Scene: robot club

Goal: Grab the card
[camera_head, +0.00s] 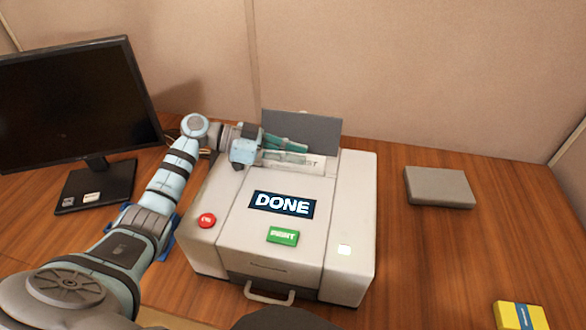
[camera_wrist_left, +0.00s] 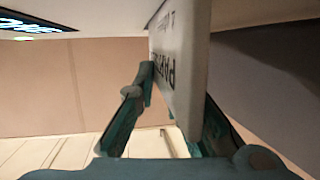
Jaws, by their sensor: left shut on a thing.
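The white card (camera_head: 308,161) stands at the rear slot of the printer (camera_head: 230,206), its printed text partly hidden by my gripper. My left gripper (camera_head: 298,149) reaches over the back of the printer from the left and is shut on the card. In the left wrist view the card (camera_wrist_left: 185,75) runs between the two teal fingers of the left gripper (camera_wrist_left: 176,92), with printed letters on its face. I cannot tell whether the card's lower edge is still in the slot. My right gripper is not in view.
The printer has a DONE display (camera_head: 284,205), a red button (camera_head: 207,220), a green PRINT button (camera_head: 283,236) and a raised grey panel (camera_head: 318,130) behind the card. A monitor (camera_head: 75,105) stands left. A grey box (camera_head: 440,187) and yellow-blue box (camera_head: 520,316) lie right, with bare table between.

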